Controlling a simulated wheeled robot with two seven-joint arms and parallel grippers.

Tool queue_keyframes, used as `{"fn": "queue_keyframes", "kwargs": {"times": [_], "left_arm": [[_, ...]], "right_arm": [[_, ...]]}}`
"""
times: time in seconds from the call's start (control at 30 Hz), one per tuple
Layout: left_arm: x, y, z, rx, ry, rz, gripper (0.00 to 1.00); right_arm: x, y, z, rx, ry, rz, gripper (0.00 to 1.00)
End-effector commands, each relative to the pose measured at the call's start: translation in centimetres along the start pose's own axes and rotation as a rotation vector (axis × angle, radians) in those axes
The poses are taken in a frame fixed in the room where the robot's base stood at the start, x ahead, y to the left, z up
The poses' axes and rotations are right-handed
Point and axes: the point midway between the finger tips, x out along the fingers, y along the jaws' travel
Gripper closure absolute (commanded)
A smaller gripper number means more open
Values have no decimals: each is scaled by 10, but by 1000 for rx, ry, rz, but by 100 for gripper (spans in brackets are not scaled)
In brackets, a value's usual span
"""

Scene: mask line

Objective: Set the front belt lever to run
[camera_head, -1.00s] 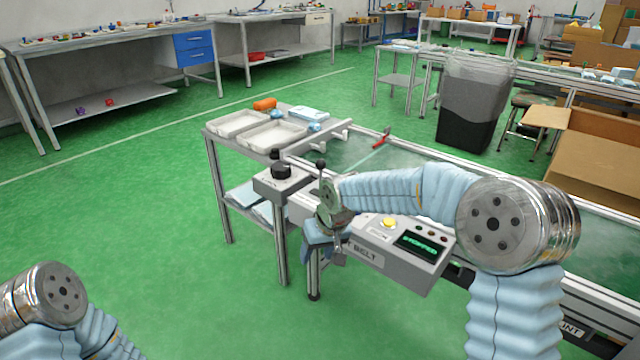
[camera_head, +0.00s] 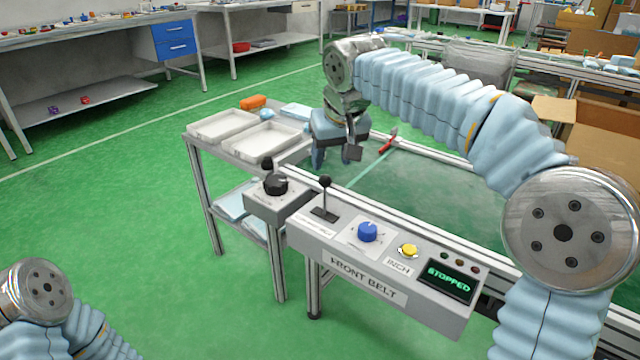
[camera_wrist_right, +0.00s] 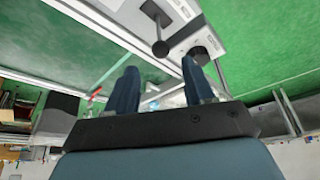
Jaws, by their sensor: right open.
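The front belt panel (camera_head: 362,290) is a grey box labelled FRONT BELT, with a display (camera_head: 447,281) reading STOPPED. Its lever (camera_head: 325,196) has a black ball knob and stands roughly upright in a black slot, left of a blue knob (camera_head: 367,232). In the right wrist view the lever (camera_wrist_right: 159,38) shows beyond the fingers. My right gripper (camera_head: 333,160) is open and empty, above the belt's far left end, behind the lever and apart from it. It also shows in the right wrist view (camera_wrist_right: 162,82). My left arm shows at the lower left; its gripper is out of frame.
A black knob box (camera_head: 275,190) stands left of the panel. A yellow INCH button (camera_head: 408,250) is right of the blue knob. White trays (camera_head: 222,126) lie on the side table. A red-handled part (camera_head: 388,141) sits at the belt's far edge. Floor at left is clear.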

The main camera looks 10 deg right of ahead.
Motion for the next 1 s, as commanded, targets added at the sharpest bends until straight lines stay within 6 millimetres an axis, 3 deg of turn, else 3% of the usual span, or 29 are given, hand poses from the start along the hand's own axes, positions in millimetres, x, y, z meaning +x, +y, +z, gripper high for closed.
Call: {"fn": "queue_keyframes", "kwargs": {"times": [0.5, 0.7, 1.0], "left_arm": [[12, -9, -2, -6, 7, -6, 100], [13, -10, -3, -7, 8, -7, 100], [13, -10, -3, -7, 8, -7, 100]], "right_arm": [[109, 0, 1, 0, -4, 0, 48], [127, 0, 1, 0, -2, -1, 48], [130, 0, 0, 0, -1, -1, 48]]}}
